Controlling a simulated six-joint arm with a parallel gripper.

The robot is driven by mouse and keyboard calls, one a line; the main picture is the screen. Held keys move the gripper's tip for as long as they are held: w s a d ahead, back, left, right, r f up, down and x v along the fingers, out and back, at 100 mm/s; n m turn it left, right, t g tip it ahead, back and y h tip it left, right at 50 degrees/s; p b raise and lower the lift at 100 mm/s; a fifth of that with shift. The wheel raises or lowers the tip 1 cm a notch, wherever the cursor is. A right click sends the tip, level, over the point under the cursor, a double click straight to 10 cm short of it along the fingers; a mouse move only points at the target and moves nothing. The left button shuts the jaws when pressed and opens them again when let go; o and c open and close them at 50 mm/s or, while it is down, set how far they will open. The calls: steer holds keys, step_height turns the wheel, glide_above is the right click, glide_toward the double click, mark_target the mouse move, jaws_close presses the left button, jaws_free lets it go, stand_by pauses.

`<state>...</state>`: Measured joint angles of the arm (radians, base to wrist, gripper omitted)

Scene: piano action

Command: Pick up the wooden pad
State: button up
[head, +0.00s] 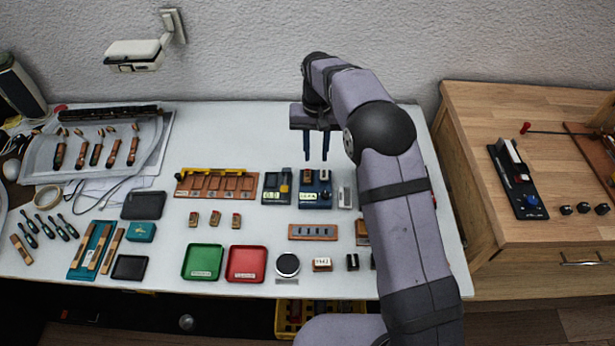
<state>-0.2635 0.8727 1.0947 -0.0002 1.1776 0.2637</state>
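I cannot tell for sure which piece is the wooden pad. Small wooden blocks (215,219) sit in a short row at mid-table. A wooden bar with dark inset squares (298,232) lies to their right. A brown wooden piece (362,228) shows beside my arm, which hides part of it. Wooden strips (98,247) lie on a teal tray (77,271) at the left. My gripper (316,158) is near the back of the table, fingers pointing down, apart with nothing between them. It appears above and behind two small dark fixtures.
The dark fixtures (276,188) and (315,191) stand below my gripper in the picture. A long wooden rack (216,185), green tray (203,262) and red tray (246,264) are nearby. A wooden cabinet (520,105) stands right. The back-centre table is clear.

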mark_target(308, 172)
steer(key=shift+w+a+f, duration=0.5)
steer(key=shift+a, duration=0.2)
steer(key=shift+w+a+f, duration=0.45)
steer(key=shift+a, duration=0.2)
steer(key=shift+f, duration=0.1)
steer(key=shift+s+d+f+p, duration=0.1)
steer(key=shift+f+p, duration=0.55)
steer(key=shift+f, duration=0.8)
steer(key=shift+s+d+f+p, duration=0.1)
steer(key=shift+f+p, duration=0.5)
steer(key=shift+f, duration=1.5)
jaws_close()
